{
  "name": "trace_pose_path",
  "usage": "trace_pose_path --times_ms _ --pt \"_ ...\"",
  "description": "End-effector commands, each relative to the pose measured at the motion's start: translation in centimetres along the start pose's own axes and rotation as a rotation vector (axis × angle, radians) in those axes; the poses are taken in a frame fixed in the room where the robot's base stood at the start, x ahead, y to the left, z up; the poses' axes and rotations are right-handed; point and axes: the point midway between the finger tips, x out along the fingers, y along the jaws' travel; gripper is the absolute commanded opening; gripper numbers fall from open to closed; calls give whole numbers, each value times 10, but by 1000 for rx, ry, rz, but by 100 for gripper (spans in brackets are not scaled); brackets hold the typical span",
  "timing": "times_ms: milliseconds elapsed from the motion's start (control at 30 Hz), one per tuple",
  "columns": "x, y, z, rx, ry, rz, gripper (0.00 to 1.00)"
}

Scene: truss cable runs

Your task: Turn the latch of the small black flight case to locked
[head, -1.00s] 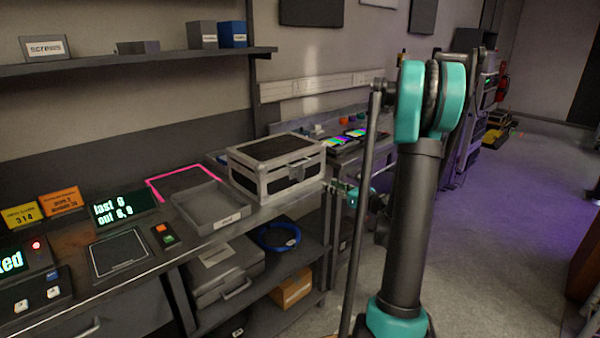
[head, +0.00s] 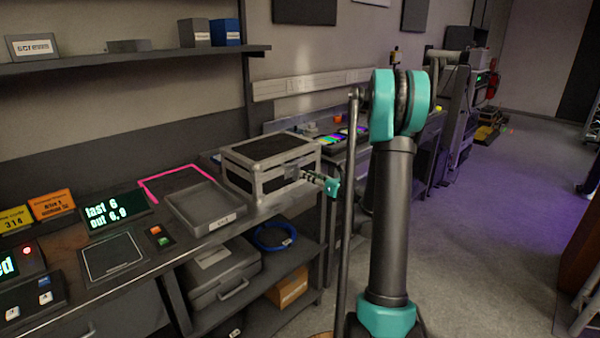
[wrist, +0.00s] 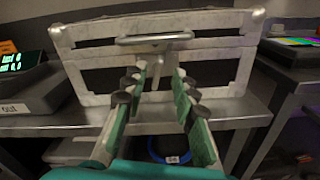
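The small black flight case (head: 262,152) with silver metal edges stands closed on the workbench. In the wrist view its front face (wrist: 215,70) fills the upper middle, with a bar-shaped metal handle (wrist: 155,39) across the top. A light metal piece, perhaps the latch, shows below the handle between my fingertips; its exact angle is hard to tell. My gripper (wrist: 157,75) is open, its two green-and-dark fingers apart on either side of that piece. In the head view my gripper (head: 316,178) is close to the case's front. I cannot tell whether the fingers touch it.
A grey tray (head: 232,217) marked "out" sits left of the case, near a pink outlined square (head: 150,193). A grey case (head: 215,285) and a blue cable coil (head: 262,240) lie on the shelf below.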

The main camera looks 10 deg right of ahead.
Motion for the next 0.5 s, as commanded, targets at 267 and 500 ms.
trace_pose_path --times_ms 267,500 --pt "44 0 0 0 0 1 28" --pt "56 0 0 -1 0 0 28"
